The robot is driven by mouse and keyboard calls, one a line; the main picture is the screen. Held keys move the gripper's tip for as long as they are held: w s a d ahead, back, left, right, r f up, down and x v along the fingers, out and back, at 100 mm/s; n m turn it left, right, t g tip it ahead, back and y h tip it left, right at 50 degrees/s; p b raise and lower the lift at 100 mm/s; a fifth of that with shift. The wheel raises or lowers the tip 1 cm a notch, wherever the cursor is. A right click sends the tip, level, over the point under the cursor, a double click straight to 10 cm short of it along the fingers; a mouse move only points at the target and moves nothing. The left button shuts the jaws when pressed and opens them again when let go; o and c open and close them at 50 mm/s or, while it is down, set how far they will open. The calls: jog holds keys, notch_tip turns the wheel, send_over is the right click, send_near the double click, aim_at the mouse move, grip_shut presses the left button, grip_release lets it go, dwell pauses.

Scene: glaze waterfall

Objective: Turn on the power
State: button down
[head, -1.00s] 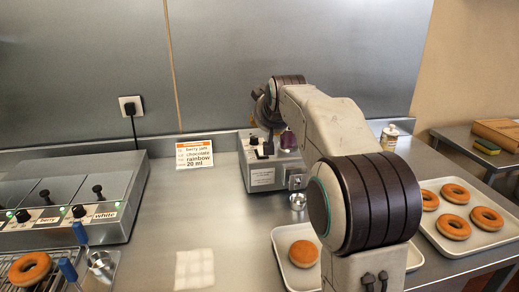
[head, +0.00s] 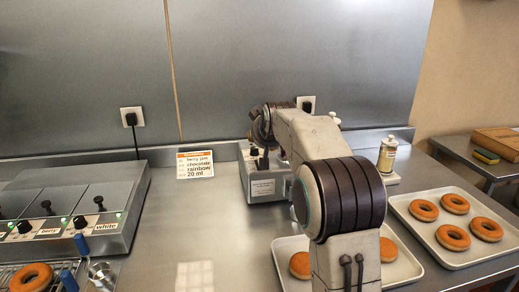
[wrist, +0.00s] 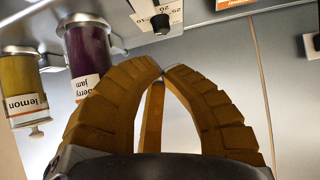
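A dispenser box (head: 265,188) stands against the back wall with a black knob (head: 254,151) showing on top. My arm hides much of its right side. In the wrist view a black knob (wrist: 160,22) sits beside a scale marking. A berry jam jar (wrist: 90,50) and a lemon jar (wrist: 24,88) hang to its left. My gripper (wrist: 160,74) has its fingertips together with nothing between them, apart from the knob in the picture. I cannot make out a power switch.
A left wall outlet (head: 132,117) holds a black plug; another outlet (head: 305,103) is behind my arm. A control unit (head: 75,215) with several knobs and green lights stands left. A bottle (head: 387,155) and doughnut tray (head: 415,236) are right.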

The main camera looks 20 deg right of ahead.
jog(key=p+x, duration=0.1)
jog(key=x, duration=0.3)
jog(key=shift+w+p, duration=0.15)
jog(key=shift+p, duration=0.25)
notch_tip(320, 180, down, 2)
jog(key=shift+f+p, duration=0.1)
jog(key=shift+p, duration=0.2)
jog(key=shift+w+f+p, duration=0.2)
jog(key=shift+f+p, duration=0.2)
jog(key=shift+f, duration=0.5)
jog(key=shift+w+d+g+p, duration=0.15)
jog(key=shift+g+p, duration=0.25)
jog(key=shift+p, duration=0.65)
jog(key=shift+f+b, duration=0.3)
jog(key=shift+b, duration=0.05)
jog(key=shift+s+b, duration=0.2)
jog(key=shift+b, duration=0.1)
